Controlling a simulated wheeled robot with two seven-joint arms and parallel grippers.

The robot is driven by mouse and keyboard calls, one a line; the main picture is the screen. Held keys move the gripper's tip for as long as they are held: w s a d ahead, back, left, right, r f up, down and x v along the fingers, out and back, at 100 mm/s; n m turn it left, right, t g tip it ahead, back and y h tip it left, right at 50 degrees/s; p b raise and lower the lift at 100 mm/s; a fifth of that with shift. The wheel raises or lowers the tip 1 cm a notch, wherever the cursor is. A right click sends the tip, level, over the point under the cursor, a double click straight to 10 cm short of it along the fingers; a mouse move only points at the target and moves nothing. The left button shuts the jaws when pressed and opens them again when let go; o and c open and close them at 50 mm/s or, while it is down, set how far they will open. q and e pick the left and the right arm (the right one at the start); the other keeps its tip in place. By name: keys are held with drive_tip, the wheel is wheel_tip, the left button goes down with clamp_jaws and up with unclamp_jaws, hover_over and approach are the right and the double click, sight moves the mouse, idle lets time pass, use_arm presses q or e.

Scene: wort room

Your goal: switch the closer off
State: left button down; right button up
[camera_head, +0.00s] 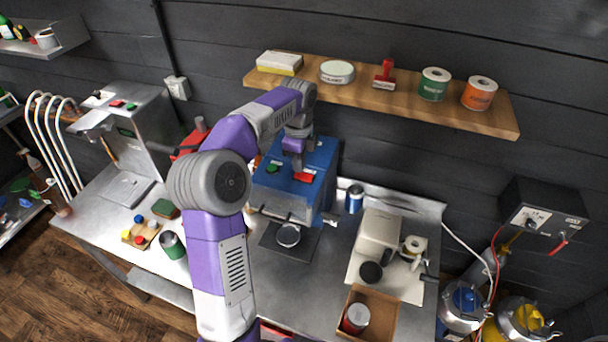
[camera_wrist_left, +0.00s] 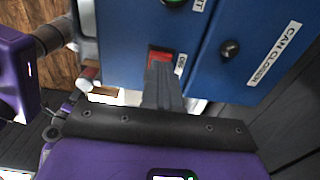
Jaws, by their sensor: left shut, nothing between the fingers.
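The closer (camera_head: 318,197) is a blue box-shaped machine standing on the metal bench, labelled "CAN CLOSER" in the left wrist view (camera_wrist_left: 207,70). On its top are a green button (camera_head: 271,168) and a red switch (camera_head: 304,178). The red switch also shows in the left wrist view (camera_wrist_left: 158,56), in a dark frame beside a partly hidden label. My left gripper (camera_head: 298,170) is shut and empty, its fingertips down at the red switch and covering part of it. Whether they touch it, and which way the switch is set, I cannot tell. My right gripper is not in view.
A wooden shelf (camera_head: 400,105) with several items runs along the wall behind the closer. A blue can (camera_head: 355,199) and a beige machine (camera_head: 379,233) stand to its right. A black knob (camera_wrist_left: 229,49) sits near the red switch.

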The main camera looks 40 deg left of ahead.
sight(299, 174)
use_arm(q)
drive_tip(key=shift+f+b, duration=0.6)
drive_tip(key=shift+f, duration=0.4)
idle(0.9)
wheel_tip(299, 174, up, 3)
drive_tip(key=p, duration=0.3)
drive_tip(key=shift+r+p, duration=0.6)
drive_tip(key=shift+r, duration=1.45)
